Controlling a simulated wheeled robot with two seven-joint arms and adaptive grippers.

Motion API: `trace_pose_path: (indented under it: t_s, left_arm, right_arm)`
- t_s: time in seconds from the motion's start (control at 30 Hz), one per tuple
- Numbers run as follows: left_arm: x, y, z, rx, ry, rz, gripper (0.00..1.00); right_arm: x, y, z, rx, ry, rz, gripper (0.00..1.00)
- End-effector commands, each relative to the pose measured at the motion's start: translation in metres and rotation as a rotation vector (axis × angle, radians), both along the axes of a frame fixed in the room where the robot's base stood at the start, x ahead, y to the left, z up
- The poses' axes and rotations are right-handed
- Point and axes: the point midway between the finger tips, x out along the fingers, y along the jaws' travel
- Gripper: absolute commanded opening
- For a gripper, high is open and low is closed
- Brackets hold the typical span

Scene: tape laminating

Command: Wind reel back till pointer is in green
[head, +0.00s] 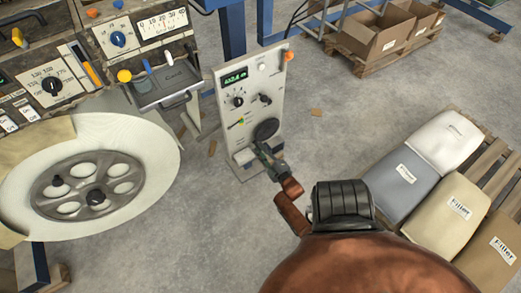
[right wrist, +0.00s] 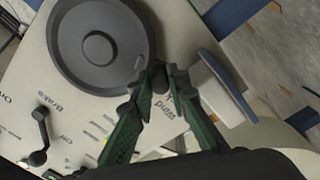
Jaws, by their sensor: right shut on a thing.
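My right gripper (head: 260,146) is at the dark round handwheel (head: 266,129) on an upright pale panel (head: 270,85). In the right wrist view the green fingers (right wrist: 160,78) close at the lower right rim of the handwheel (right wrist: 98,45), beside the word "Wind". The reel (head: 140,150) is a large white roll with a grey holed hub at the left. A white gauge (head: 162,22) with a number scale is at the top; its pointer and any green zone are too small to read. My left gripper is not in view.
The panel carries a small green-lit display (head: 235,77), knobs and a lever marked "Brake" (right wrist: 40,125). A machine with dials and an open tray (head: 165,90) stands at left. Filler sacks (head: 446,140) lie on a pallet at right. Cardboard boxes (head: 375,35) stand behind.

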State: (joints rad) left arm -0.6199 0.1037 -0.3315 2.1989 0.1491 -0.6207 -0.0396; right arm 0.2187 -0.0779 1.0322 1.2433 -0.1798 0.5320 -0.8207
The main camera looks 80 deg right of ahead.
Motion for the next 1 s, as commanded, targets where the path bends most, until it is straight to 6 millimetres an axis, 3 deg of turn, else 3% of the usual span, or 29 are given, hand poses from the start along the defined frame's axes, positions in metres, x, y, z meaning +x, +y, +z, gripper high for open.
trace_pose_path:
  t_s: [0.03, 0.1, 0.13, 0.37, 0.83, 1.0]
  left_arm:
    - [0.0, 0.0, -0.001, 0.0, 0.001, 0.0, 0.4]
    - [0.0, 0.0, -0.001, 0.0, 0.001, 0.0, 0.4]
    - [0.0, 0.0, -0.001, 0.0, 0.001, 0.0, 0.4]
    - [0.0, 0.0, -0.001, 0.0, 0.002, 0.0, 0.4]
    - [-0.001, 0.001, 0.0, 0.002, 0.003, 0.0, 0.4]
    - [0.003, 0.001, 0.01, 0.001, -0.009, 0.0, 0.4]
  right_arm:
    - [-0.004, 0.003, -0.009, 0.017, 0.011, -0.004, 0.0]
    - [-0.004, 0.003, -0.009, 0.017, 0.011, -0.004, 0.0]
    - [-0.004, 0.003, -0.009, 0.017, 0.011, -0.004, 0.17]
    - [-0.003, 0.002, -0.007, 0.012, 0.008, -0.004, 0.32]
    - [-0.001, 0.001, -0.002, 0.004, 0.003, -0.001, 0.33]
    - [0.004, 0.004, 0.011, 0.002, -0.002, -0.001, 0.33]
